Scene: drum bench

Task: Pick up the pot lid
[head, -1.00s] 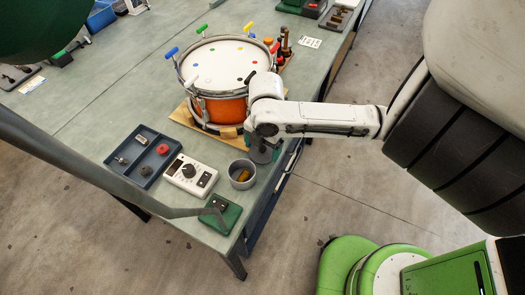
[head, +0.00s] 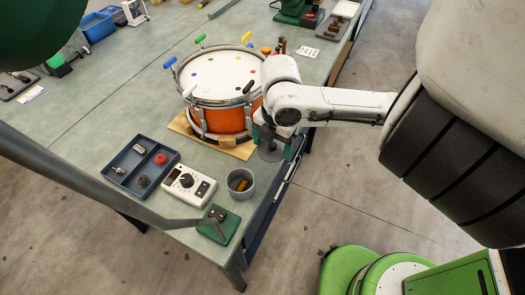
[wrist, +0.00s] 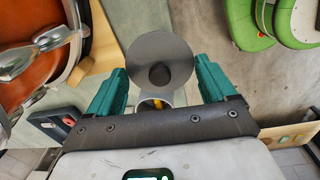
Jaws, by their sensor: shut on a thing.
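The pot lid is a grey disc with a dark round knob in its middle. It shows between my teal fingers in the wrist view (wrist: 178,52) and under my gripper in the head view (head: 268,154). My gripper (wrist: 160,76) is shut on the lid, with one finger on each side of it. In the head view my gripper (head: 275,143) is beside the drum, at the bench's right edge. Whether the lid hangs clear of the bench is hard to tell. The exact contact of the fingers is partly hidden.
The orange drum (head: 229,120) on its wooden board stands just left of my gripper. A grey cup (head: 240,189) with a yellow thing inside, a white meter (head: 186,181), a green box (head: 220,229) and a blue tray (head: 128,173) stand nearer the front. The bench's right edge is close.

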